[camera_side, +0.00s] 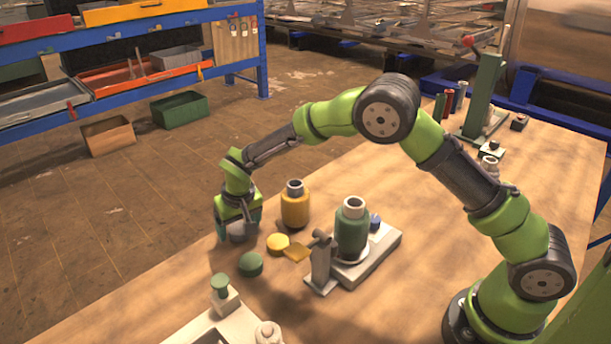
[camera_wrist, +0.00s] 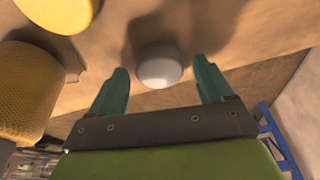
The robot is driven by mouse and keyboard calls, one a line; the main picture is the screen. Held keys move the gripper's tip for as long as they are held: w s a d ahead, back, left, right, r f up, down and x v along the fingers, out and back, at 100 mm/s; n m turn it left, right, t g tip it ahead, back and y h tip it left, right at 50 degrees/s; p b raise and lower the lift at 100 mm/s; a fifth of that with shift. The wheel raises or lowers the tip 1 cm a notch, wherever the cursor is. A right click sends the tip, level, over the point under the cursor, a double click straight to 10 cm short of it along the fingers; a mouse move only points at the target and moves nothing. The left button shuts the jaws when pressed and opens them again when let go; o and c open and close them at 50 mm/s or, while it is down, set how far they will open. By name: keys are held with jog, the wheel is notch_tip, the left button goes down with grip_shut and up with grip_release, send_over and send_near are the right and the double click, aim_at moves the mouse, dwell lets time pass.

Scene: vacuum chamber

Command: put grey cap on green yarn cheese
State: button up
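The grey cap (camera_wrist: 160,66) lies on the table and shows between my gripper's fingertips in the wrist view, with a gap on each side. My gripper (camera_wrist: 162,84) is open and empty, pointing down at the cap. In the side view my gripper (camera_side: 238,228) is low over the table, and its fingers partly cover the grey cap (camera_side: 237,238). The green yarn cheese (camera_side: 351,232) stands upright on a grey fixture, with its pale tube top (camera_side: 353,206) uncovered. It lies to the right of my gripper and is not visible in the wrist view.
A yellow yarn cheese (camera_side: 295,208) stands just right of my gripper and also shows in the wrist view (camera_wrist: 25,95). A yellow cap (camera_side: 278,242) and a green cap (camera_side: 250,264) lie nearby. The grey fixture (camera_side: 378,248) has an upright post (camera_side: 320,262) beside the green cheese.

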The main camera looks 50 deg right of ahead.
aim_at(240, 229)
jog(key=c, duration=1)
jog(key=shift+o, duration=0.2)
jog(key=shift+r, duration=0.1)
notch_tip(240, 229, up, 10)
